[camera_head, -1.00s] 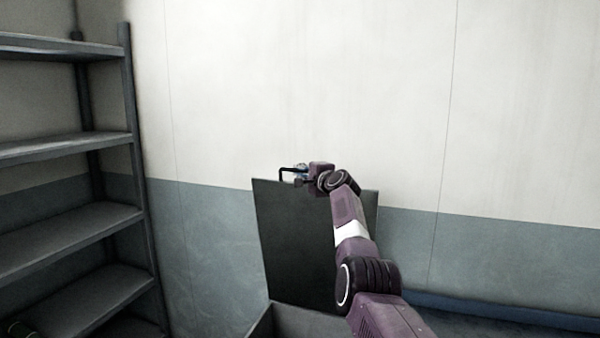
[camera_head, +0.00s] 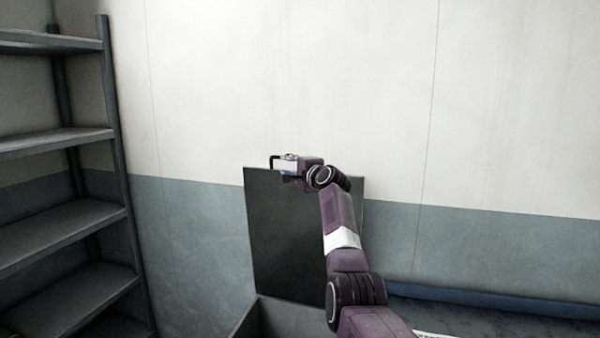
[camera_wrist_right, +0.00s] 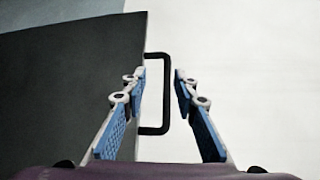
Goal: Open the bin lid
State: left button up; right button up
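The dark bin lid (camera_head: 285,235) stands upright and open against the wall, above the grey bin (camera_head: 285,318), whose inside shows only in part. A black bar handle (camera_head: 272,163) sticks up at the lid's top left edge. My right gripper (camera_head: 285,164) is at this handle, its arm crossing in front of the lid. In the right wrist view, the blue-padded fingers (camera_wrist_right: 160,78) are spread apart. The handle's long bar (camera_wrist_right: 167,95) shows between them, with a gap to the right finger; the left finger partly covers the handle. The lid (camera_wrist_right: 65,100) fills the left side. My left gripper is out of view.
A grey metal shelf rack (camera_head: 65,215) stands at the left. The wall (camera_head: 480,250) is close behind the lid. A low dark surface with a blue back edge (camera_head: 490,300) lies at the lower right.

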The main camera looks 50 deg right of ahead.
jog(key=v, duration=0.9)
jog(key=shift+s+a, duration=0.2)
jog(key=shift+a, duration=0.05)
dwell(0.4)
